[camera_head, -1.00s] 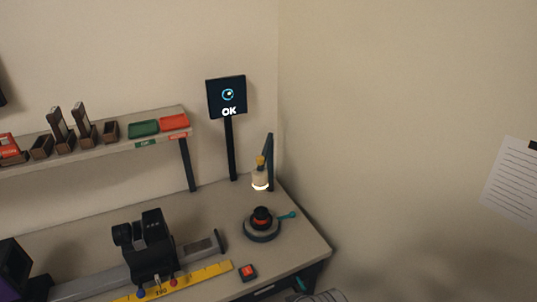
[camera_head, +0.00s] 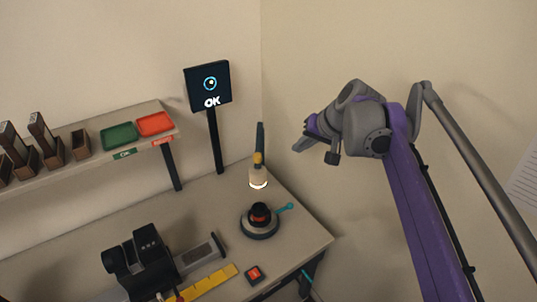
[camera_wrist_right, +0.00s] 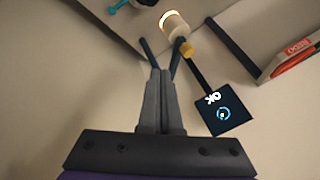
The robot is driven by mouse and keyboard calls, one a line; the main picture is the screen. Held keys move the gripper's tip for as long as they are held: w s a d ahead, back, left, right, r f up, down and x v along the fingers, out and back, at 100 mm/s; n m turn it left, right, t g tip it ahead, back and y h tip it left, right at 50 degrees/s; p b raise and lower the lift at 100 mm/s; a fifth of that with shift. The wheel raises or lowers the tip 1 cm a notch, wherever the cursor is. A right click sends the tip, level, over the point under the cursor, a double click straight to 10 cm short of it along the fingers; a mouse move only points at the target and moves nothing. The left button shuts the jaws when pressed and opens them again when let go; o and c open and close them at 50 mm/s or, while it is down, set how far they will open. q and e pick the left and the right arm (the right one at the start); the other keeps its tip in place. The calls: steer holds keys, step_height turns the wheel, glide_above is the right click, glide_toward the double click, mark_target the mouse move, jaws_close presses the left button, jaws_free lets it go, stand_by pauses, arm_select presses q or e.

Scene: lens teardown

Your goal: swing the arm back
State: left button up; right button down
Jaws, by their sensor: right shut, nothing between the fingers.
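A lamp arm stands at the back right of the bench, with a dark post (camera_head: 260,138), a yellow joint and a cream lamp head (camera_head: 258,179) with a lit ring. The lamp head hangs above a round stand (camera_head: 262,232) with a teal lever (camera_head: 286,207). On the stand sits a black part (camera_head: 260,211) with a red mark. My right gripper (camera_head: 300,146) is shut and empty, in the air to the right of the lamp post. In the right wrist view the gripper (camera_wrist_right: 160,75) points toward the lamp head (camera_wrist_right: 173,24). My left gripper is out of view.
A screen (camera_head: 208,85) reading OK stands behind the bench. A shelf at left holds a green tray (camera_head: 119,135) and a red tray (camera_head: 155,124). A black device (camera_head: 142,263), a yellow rail and a red button box (camera_head: 254,275) are in front. The right wall is close.

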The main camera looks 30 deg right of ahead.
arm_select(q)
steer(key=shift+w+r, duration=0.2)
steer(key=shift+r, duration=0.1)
arm_select(e)
steer(key=w+a+f, duration=0.4)
steer(key=w+f, duration=0.4)
steer(key=shift+w, duration=0.35)
steer(key=shift+a, duration=0.15)
